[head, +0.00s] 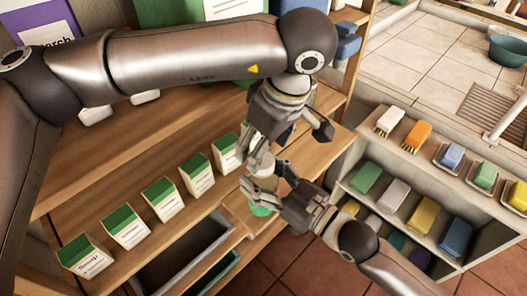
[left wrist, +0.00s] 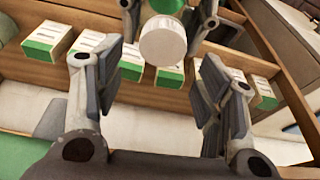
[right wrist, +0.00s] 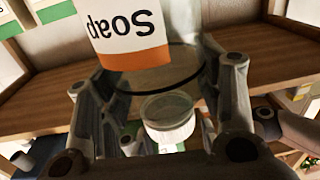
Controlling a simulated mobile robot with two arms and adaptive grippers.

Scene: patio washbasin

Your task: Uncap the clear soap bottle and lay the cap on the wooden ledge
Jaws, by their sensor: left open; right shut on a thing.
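The clear soap bottle (head: 262,184) stands between my grippers in the head view, partly hidden by fingers. Its clear body (right wrist: 185,65) shows in the right wrist view, with an upside-down "Soap" label (right wrist: 125,35) with an orange band. My right gripper (head: 277,197) is shut on the bottle. The white round cap (left wrist: 163,45) is in line with the bottle in the left wrist view. My left gripper (head: 258,160) is open, its fingers pointing down close above the cap. I cannot tell whether the cap touches the neck. The wooden ledge (head: 190,225) runs below the grippers.
Several green-and-white cartons (head: 163,199) stand in a row on the wood, left of the grippers. A grey open bin (head: 185,262) sits below the front edge. A shelf unit (head: 400,190) with coloured soaps and brushes stands at right.

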